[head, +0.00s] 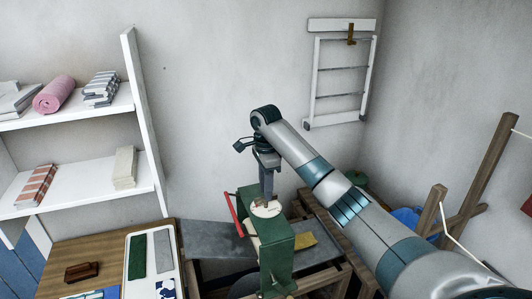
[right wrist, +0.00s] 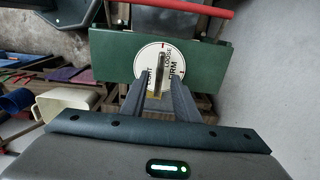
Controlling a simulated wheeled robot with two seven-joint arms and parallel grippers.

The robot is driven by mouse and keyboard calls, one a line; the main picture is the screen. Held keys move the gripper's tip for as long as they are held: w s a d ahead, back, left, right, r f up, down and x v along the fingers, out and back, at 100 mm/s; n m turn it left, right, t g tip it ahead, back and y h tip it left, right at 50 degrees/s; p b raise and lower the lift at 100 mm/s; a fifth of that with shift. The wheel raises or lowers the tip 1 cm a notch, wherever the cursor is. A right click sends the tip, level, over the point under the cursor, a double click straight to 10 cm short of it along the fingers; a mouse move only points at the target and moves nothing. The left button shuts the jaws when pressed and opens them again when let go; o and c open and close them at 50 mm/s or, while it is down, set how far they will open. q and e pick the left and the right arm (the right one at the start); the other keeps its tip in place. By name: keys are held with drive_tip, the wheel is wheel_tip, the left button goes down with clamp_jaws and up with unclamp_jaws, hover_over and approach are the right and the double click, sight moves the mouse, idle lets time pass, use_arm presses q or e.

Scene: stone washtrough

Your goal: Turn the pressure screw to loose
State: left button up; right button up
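The pressure screw (head: 274,211) is a round white dial on top of a green wringer frame (head: 277,247). In the right wrist view, the dial (right wrist: 145,60) has dark lettering that appears to read LOOSE, FIRM and LIGHT, and a small red mark at its upper edge. A thin upright grip bar (right wrist: 161,66) crosses its middle. My right gripper (head: 266,196) points down over the dial. In the right wrist view, its fingers (right wrist: 160,84) are on either side of the bar, with a gap seeming to show on both sides. My left gripper is not in view.
A red bar (head: 234,214) stands out at the left of the wringer. A wooden table with a white tray (head: 128,268) is at left, below white shelves (head: 90,115).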

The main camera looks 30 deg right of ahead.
wheel_tip(320, 180, up, 16)
drive_tip(key=shift+f+b, duration=0.15)
drive_tip(key=shift+b, duration=0.3)
drive_tip(key=shift+s, duration=0.1)
idle(0.8)
